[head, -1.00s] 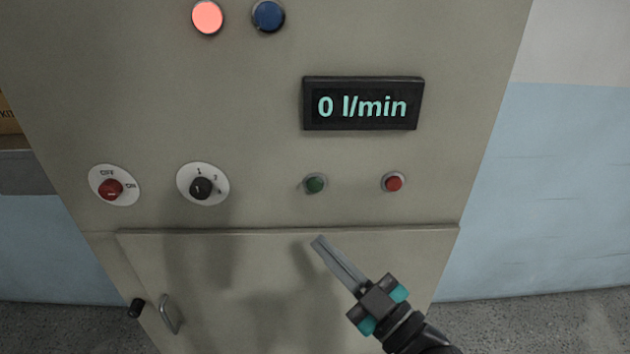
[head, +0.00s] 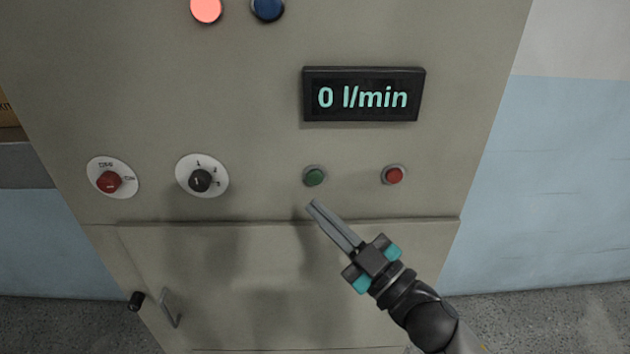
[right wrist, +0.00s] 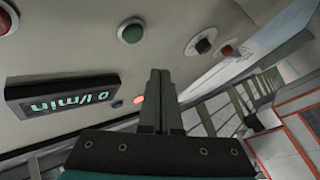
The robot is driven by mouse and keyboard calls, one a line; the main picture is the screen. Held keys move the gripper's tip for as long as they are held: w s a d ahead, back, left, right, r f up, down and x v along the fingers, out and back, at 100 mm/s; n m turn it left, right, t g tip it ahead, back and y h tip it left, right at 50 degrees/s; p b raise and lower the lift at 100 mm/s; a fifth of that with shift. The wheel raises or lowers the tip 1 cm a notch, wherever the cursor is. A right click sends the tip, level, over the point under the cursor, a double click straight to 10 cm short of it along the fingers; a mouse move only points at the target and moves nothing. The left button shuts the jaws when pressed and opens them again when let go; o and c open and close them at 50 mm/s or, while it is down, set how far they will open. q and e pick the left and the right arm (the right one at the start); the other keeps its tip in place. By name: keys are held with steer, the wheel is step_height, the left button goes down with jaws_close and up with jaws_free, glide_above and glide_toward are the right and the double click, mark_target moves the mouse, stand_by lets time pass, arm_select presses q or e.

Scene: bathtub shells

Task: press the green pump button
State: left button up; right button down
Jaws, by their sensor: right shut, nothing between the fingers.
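The green pump button (head: 314,176) sits on the front of the grey-beige cabinet (head: 260,130), below the display. It also shows at the top of the right wrist view (right wrist: 131,31). My right gripper (head: 314,204) is shut and empty, its fingertips just below the green button in the head view and apart from it in the picture. In the right wrist view its fingers (right wrist: 160,75) point up, with the tips below and to the right of the button. My left gripper is not in view.
The display (head: 362,95) reads 0 l/min. A red button (head: 394,175) is right of the green one. A numbered black knob (head: 201,180) and a red OFF/ON knob (head: 109,181) are to the left. A lit red lamp (head: 206,9) and a blue button (head: 267,8) are above.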

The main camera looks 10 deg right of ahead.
mark_target(315, 178)
steer(key=shift+w+d, duration=0.2)
steer(key=shift+w, duration=1.95)
stand_by(0.4)
steer(key=shift+w, duration=0.4)
steer(key=shift+w, duration=0.4)
stand_by(0.7)
steer(key=shift+s, duration=0.1)
steer(key=shift+s+p, duration=0.3)
steer(key=shift+s, duration=0.4)
